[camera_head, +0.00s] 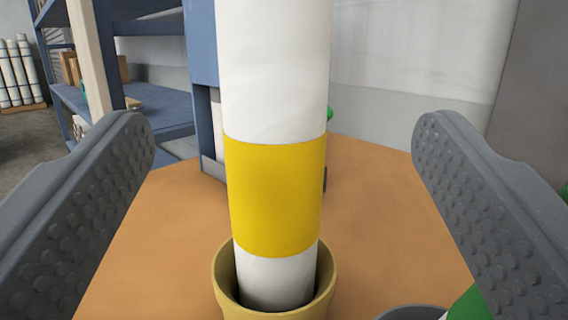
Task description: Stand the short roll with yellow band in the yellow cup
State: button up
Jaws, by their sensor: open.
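The white roll with a yellow band (275,195) stands nearly upright, its lower end inside the yellow cup (326,297). Its top runs out of the picture. The cup stands on an orange-brown surface, and its lower part is cut off by the picture's bottom edge. My gripper (283,150) is open, with one finger well to the left of the roll and one well to the right. Neither finger touches the roll.
At bottom right, a grey rim (408,312) shows with a green-banded thing (468,305) by it, partly behind my right finger. A blue shelf (160,108) stands behind at left. Several white rolls (18,70) stand far left. The orange-brown surface (385,220) is bare right of the roll.

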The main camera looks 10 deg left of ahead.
jog(key=b+v, duration=0.1)
jog(key=b, duration=0.1)
jog(key=b+v, duration=0.1)
jog(key=b, duration=0.1)
jog(key=b+v, duration=0.1)
jog(key=b, duration=0.1)
jog(key=shift+s+a+f, duration=0.15)
jog(key=shift+s, duration=0.2)
dwell(0.8)
